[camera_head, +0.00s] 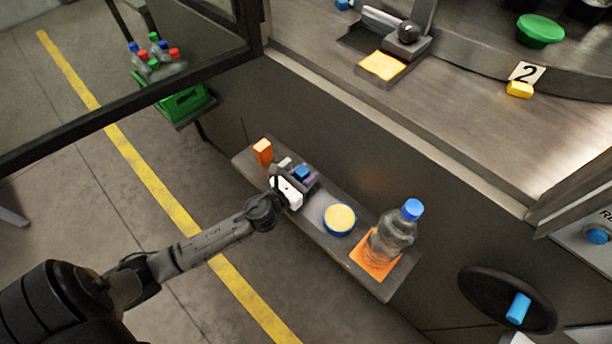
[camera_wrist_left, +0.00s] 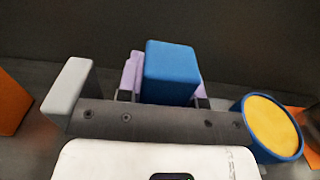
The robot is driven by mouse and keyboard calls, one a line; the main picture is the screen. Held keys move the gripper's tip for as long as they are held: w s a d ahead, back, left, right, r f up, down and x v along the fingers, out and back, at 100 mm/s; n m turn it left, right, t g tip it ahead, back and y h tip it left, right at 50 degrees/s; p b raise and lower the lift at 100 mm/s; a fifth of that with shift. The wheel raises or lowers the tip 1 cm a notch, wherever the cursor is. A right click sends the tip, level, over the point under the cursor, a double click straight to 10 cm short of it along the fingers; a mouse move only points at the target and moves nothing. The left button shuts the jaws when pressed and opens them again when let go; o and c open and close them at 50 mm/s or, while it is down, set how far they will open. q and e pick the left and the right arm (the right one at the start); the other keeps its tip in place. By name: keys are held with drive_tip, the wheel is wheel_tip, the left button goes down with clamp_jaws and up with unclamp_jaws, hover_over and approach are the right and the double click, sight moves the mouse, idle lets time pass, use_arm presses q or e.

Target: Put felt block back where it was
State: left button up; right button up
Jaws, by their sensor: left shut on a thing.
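My left gripper (camera_head: 299,181) is over the narrow grey shelf, its dark fingers shut on a blue block (camera_head: 301,172), apparently the felt block. In the left wrist view the blue block (camera_wrist_left: 171,72) sits between the fingertips (camera_wrist_left: 168,97).
The shelf (camera_head: 318,208) also bears an orange block (camera_head: 263,151), a pale grey piece (camera_head: 285,163), a blue tin with yellow top (camera_head: 339,219) and a bottle (camera_head: 391,236) on an orange mat (camera_head: 370,263). The machine wall (camera_head: 400,160) rises behind. A green crate (camera_head: 186,102) stands at left.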

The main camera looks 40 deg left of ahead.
use_arm(q)
drive_tip(key=shift+w+a+f, duration=0.1)
drive_tip(key=o, duration=0.9)
